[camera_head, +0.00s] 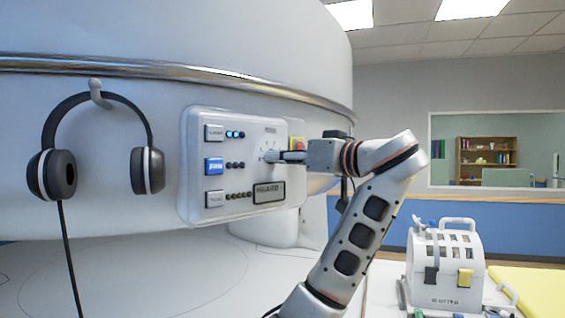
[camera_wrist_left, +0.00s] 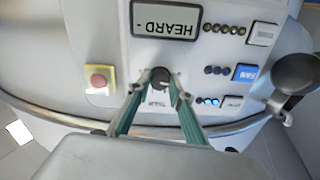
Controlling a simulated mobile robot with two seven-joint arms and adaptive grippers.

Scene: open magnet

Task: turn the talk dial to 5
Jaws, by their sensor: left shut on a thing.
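The talk dial (camera_wrist_left: 160,76) is a small dark round knob on the white control panel (camera_head: 188,205), with faint marks around it. In the head view it is at the panel's right part and largely hidden by my gripper. My left gripper (camera_head: 277,156) reaches it from the right. In the left wrist view, my left gripper's fingers (camera_wrist_left: 160,86) are shut on the dial, one on each side. The number the dial points to is too small to read. The display (camera_head: 269,192) below it reads "HEARD" with a dash. My right gripper is not in view.
Three labelled buttons with small lights line the panel's left; the middle one (camera_head: 214,166) is blue, and blue lights (camera_head: 235,134) glow at the top. A red button (camera_wrist_left: 97,80) on yellow is beside the dial. Headphones (camera_head: 147,170) hang left. A white case (camera_head: 447,262) stands right.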

